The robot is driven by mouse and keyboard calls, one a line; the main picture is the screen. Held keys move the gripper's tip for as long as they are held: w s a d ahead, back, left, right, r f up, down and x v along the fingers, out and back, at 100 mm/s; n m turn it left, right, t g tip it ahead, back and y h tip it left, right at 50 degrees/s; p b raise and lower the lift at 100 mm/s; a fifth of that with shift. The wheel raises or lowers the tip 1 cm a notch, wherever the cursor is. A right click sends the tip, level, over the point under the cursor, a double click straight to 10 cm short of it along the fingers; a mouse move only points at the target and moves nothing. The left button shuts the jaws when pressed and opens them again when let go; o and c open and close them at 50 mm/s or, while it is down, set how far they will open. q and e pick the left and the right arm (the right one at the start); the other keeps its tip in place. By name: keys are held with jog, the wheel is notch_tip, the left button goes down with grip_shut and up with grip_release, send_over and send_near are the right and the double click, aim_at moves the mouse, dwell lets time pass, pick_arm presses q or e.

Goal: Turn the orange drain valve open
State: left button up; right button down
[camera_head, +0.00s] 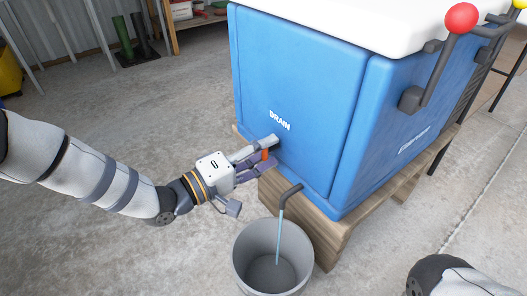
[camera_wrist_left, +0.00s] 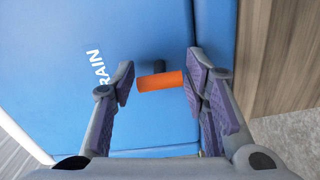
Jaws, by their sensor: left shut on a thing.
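The orange drain valve handle (camera_head: 265,155) is on the front of the blue machine (camera_head: 295,75), just below the white word DRAIN. It also shows in the left wrist view (camera_wrist_left: 161,81), lying crosswise between the finger pads on a dark stem. My left gripper (camera_head: 262,157) is shut on the handle, and its fingers partly hide it in the head view. A dark drain spout (camera_head: 289,191) sticks out low on the machine. A thin light-blue stream (camera_head: 279,235) runs from it down into the grey bucket (camera_head: 242,262). My right gripper is not in view.
The machine stands on a wooden pallet (camera_head: 330,235). A lever with a red ball knob (camera_head: 461,17) is on its right side. Part of my right arm shows at the bottom right.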

pick_arm(q)
jog(key=o, duration=1.1)
jog(key=v, duration=1.2)
